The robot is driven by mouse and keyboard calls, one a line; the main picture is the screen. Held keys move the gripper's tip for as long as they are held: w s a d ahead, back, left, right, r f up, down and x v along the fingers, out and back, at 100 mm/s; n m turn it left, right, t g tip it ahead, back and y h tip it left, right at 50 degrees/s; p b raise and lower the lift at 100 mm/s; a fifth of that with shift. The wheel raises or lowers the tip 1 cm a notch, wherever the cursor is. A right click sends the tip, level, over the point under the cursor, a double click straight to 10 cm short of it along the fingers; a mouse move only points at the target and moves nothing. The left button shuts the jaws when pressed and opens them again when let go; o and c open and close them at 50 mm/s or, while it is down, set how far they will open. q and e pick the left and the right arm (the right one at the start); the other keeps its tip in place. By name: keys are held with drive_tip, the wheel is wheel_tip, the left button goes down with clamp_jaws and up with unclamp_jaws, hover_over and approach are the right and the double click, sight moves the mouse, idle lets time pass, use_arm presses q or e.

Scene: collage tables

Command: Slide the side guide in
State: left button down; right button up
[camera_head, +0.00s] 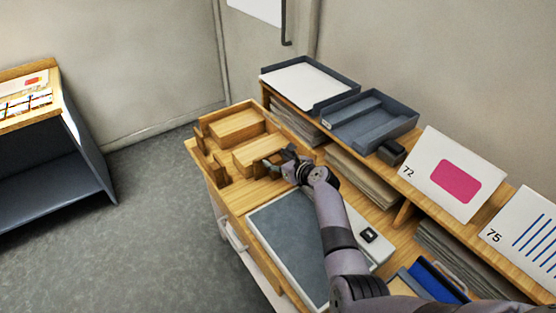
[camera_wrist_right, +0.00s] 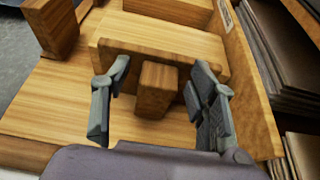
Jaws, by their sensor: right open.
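The side guide (camera_wrist_right: 150,50) is a light wooden board with a square wooden knob (camera_wrist_right: 157,88) on its near side. In the head view the guide (camera_head: 254,152) lies in the wooden jig (camera_head: 200,146) at the left end of the worktable. My right gripper (camera_wrist_right: 162,70) is open, with one finger on each side of the knob. A gap shows on both sides, so the fingers seem apart from it. In the head view my right gripper (camera_head: 270,164) reaches in from the lower right and partly hides the knob. My left gripper is out of view.
A grey mat (camera_head: 285,235) lies just in front of the jig, under my right arm. Grey trays (camera_head: 370,120) and cards (camera_head: 452,172) stand on the raised shelf behind. Wooden posts (camera_wrist_right: 52,25) rise at the jig's left. Another table (camera_head: 25,120) stands far left.

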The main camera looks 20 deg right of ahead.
drive_tip(key=v, duration=1.2)
drive_tip(key=shift+r, duration=0.1)
